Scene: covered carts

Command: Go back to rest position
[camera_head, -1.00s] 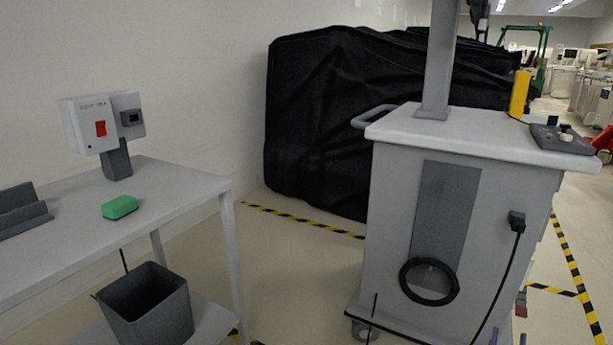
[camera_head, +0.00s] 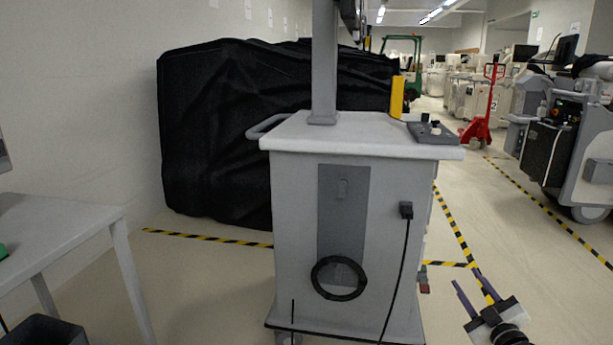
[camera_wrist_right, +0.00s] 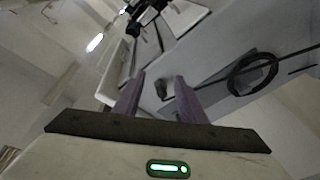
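My right gripper (camera_head: 475,289) shows at the lower right of the head view, to the right of the grey-white cart (camera_head: 292,215) and apart from it. Its two purple fingers are spread with nothing between them. In the right wrist view the fingers of the right gripper (camera_wrist_right: 157,97) also stand apart and empty, with the cart's side and its black cable coil (camera_wrist_right: 252,74) beyond them. My left gripper does not show in either view.
A black covered bulk (camera_head: 215,140) stands behind the cart against the wall. A white table (camera_head: 60,235) is at the left, with a dark bin (camera_head: 45,330) below. A red pallet jack (camera_head: 482,125) and a machine (camera_head: 560,140) are at the right. Open floor lies between.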

